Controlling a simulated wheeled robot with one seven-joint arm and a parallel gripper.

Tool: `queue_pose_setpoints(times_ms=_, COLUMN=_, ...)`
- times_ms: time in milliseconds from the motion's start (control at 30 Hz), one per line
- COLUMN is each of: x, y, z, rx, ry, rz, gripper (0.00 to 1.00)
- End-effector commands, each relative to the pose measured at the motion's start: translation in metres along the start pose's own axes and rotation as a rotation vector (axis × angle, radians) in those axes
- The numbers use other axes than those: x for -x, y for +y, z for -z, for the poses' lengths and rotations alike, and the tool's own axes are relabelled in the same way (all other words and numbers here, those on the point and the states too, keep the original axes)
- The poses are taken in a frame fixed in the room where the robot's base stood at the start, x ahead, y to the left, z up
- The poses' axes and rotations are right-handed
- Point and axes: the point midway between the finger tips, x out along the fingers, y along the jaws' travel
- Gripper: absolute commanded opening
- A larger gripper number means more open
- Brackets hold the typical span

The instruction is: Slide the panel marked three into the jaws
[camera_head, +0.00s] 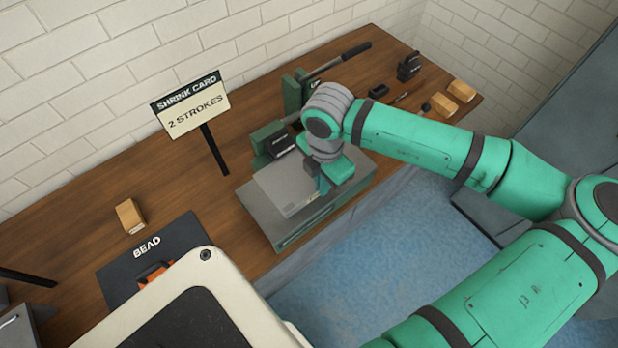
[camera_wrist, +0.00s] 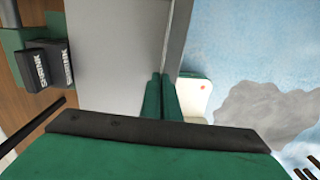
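A flat light grey panel (camera_head: 278,188) lies over the grey bed (camera_head: 268,222) of the green machine on the bench; it also shows in the wrist view (camera_wrist: 110,60). I cannot see a number three on it. My gripper (camera_head: 318,185) is at the panel's right side. In the wrist view its two green fingers (camera_wrist: 161,82) are nearly together at the panel's edge, shut on it. The dark jaws (camera_head: 281,145) with white lettering are behind the panel in the head view, and at the left in the wrist view (camera_wrist: 45,64). I cannot tell whether the panel is between them.
A "SHRINK CARD 2 STROKES" sign (camera_head: 192,104) stands left of the machine, whose lever (camera_head: 340,58) points back right. A dark "BEAD" plate (camera_head: 150,250) and a wooden block (camera_head: 130,216) are at left. More blocks (camera_head: 460,91) lie at right. Blue floor (camera_head: 370,260) is in front.

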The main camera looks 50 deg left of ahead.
Motion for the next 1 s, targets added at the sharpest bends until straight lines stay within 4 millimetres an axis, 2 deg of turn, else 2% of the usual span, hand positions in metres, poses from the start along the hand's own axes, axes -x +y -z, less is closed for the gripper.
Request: queue_pose_setpoints(times_ms=1000, x=0.000, y=0.026, z=0.000, rx=0.000, ry=0.000, rz=-0.001, gripper=0.00)
